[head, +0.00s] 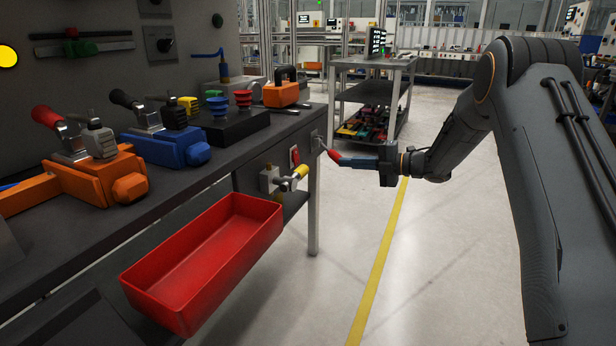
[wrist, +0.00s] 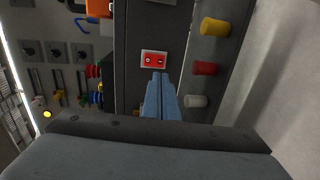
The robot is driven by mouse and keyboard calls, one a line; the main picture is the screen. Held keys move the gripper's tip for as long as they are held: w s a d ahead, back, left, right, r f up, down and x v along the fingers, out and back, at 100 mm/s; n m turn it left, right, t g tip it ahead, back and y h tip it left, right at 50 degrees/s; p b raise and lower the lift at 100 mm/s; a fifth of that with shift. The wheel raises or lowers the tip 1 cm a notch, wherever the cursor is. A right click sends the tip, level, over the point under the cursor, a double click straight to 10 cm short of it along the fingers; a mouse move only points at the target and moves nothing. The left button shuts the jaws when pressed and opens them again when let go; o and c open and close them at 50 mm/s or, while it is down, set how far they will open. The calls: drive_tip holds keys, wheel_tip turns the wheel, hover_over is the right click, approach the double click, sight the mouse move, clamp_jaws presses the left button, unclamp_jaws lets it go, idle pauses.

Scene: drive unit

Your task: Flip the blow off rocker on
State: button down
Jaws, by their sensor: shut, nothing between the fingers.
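The red rocker (wrist: 154,59) sits in a pale frame on a dark panel in the wrist view, with a round mark on its left half and a bar mark on its right. I cannot tell which half is pressed in. In the head view a small red rocker (head: 295,156) shows on the panel under the bench end. My gripper (wrist: 159,76) is shut and empty, its blue fingertips just below the rocker's lower edge in the wrist view; contact cannot be told. In the head view my gripper (head: 346,160) is right of the panel, its tips partly hidden by a red handle.
The red handle (head: 333,156) and a yellow-handled valve (head: 301,171) stick out near the panel. Yellow (wrist: 214,27), red (wrist: 205,68) and white (wrist: 195,101) knobs stand right of the rocker. A red bin (head: 255,211) hangs at the bench front. Floor at right is clear.

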sight(298, 164)
drive_tip(key=shift+s+f+n, duration=0.15)
drive_tip(key=shift+f+n, duration=0.15)
drive_tip(key=shift+f, duration=0.1)
drive_tip(key=shift+a, duration=0.2)
drive_tip(key=b+x, duration=0.3)
drive_tip(key=x, duration=1)
drive_tip(key=shift+a, duration=0.45)
